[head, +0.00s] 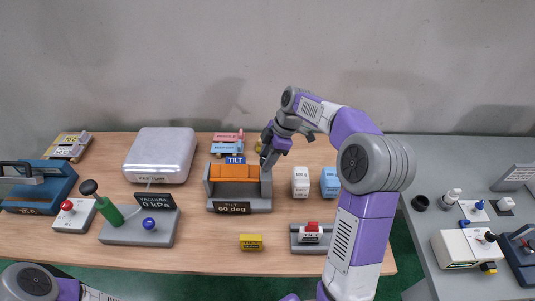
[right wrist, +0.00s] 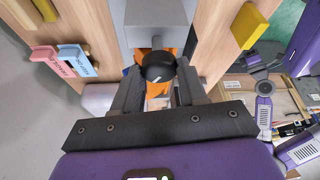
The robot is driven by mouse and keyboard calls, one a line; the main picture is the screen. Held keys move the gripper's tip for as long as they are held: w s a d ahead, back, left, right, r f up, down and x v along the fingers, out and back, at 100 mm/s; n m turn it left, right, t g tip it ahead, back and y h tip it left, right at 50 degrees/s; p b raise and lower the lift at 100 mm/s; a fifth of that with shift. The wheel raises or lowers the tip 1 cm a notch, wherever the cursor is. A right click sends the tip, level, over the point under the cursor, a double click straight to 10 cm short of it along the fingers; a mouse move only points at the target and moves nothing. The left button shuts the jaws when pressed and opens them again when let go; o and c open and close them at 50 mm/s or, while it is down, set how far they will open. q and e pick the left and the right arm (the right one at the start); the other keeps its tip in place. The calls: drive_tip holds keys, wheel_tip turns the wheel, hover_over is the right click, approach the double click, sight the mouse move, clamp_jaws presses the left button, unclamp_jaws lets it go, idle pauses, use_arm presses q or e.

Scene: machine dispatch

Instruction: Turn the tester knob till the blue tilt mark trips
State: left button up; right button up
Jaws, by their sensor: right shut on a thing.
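The tilt tester (head: 240,206) is a grey stand with an orange cradle (head: 234,173) between two side posts and a plate reading "60 deg". A blue tag marked TILT (head: 235,160) stands at the cradle's back edge; whether it has tripped I cannot tell. The black round knob (right wrist: 158,66) with a pale line is on the tester's side. My right gripper (right wrist: 158,82) is shut on the knob, one finger on each side. In the head view the right gripper (head: 267,154) is at the tester's right post and hides the knob. My left gripper is out of view.
A white box (head: 300,181) and a blue box (head: 330,182) stand right of the tester. Pink (head: 225,137) and blue (head: 223,148) labelled pieces lie behind it. A yellow block (head: 251,242) and a red-topped stand (head: 311,235) are in front. A vacuum tester (head: 136,232) stands left.

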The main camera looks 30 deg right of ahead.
drive_tip(key=n+g+p, duration=0.1)
drive_tip(key=n+p, duration=0.1)
drive_tip(key=n, duration=0.2)
drive_tip(key=shift+g+p, duration=0.35)
drive_tip(key=shift+g, duration=0.05)
drive_tip(key=shift+w+n+g+p, duration=0.15)
drive_tip(key=shift+n+g+p, duration=0.45)
drive_tip(key=shift+n+p, duration=0.9)
drive_tip(key=shift+n+b, duration=0.3)
drive_tip(key=shift+n, duration=0.3)
drive_tip(key=o, duration=1)
drive_tip(key=shift+r, duration=0.1)
drive_tip(key=p+v, duration=0.1)
drive_tip(key=v, duration=0.6)
drive_tip(key=shift+w+r, duration=0.1)
drive_tip(key=shift+r, duration=0.1)
